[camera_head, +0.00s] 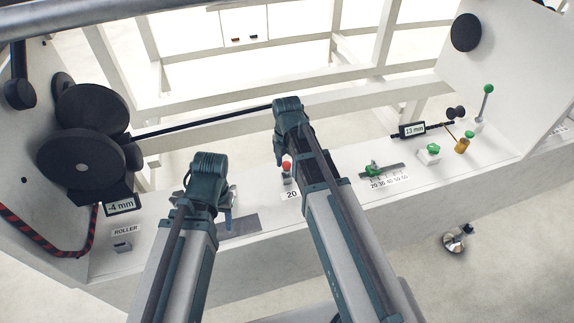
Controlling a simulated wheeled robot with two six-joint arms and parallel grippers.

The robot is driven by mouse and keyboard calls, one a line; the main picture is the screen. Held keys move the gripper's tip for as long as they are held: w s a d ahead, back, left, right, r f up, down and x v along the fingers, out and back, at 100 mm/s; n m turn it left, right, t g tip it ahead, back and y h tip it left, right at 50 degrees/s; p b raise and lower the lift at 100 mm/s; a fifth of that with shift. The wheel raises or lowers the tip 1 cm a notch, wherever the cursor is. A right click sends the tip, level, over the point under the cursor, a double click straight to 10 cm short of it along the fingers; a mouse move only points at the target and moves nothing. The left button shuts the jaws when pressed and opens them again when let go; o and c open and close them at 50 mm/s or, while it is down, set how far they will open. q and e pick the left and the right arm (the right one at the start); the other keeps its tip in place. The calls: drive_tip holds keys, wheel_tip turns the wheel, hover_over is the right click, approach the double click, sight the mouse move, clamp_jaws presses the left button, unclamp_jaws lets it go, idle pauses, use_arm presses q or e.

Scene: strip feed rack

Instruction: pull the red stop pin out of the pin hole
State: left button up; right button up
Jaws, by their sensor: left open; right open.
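The red stop pin (286,166) shows its red head just left of my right arm, above the label "20" (291,195) on the white rack's front ledge. Its lower part sits at a small grey fitting; how deep it is in the hole cannot be told. My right gripper (292,158) is open and close to the pin, mostly hidden behind its own arm. One blue finger shows beside the red head; contact cannot be told. My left gripper (212,208) is open and apart from the pin, to its left over the ledge, partly hidden by its wrist.
Black rollers (82,157) and a "-4 mm" display (122,204) are at the left. A green clamp on a scale (374,170), a green button (432,150), a "13 mm" display (412,130), a brass part (463,144) and a green-knobbed lever (488,90) stand right.

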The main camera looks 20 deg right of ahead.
clamp_jaws()
idle(0.5)
use_arm(q)
drive_tip(key=shift+r, duration=0.2)
use_arm(e)
drive_tip(key=shift+r, duration=0.15)
use_arm(q)
drive_tip(key=shift+r+p, duration=2.1)
drive_tip(key=shift+p, duration=0.2)
use_arm(e)
drive_tip(key=shift+r, duration=2.15)
use_arm(q)
drive_tip(key=shift+r+p, duration=1.5)
use_arm(e)
drive_tip(key=shift+r, duration=1.5)
use_arm(q)
drive_tip(key=shift+r+p, duration=1.5)
use_arm(e)
drive_tip(key=shift+r, duration=1.5)
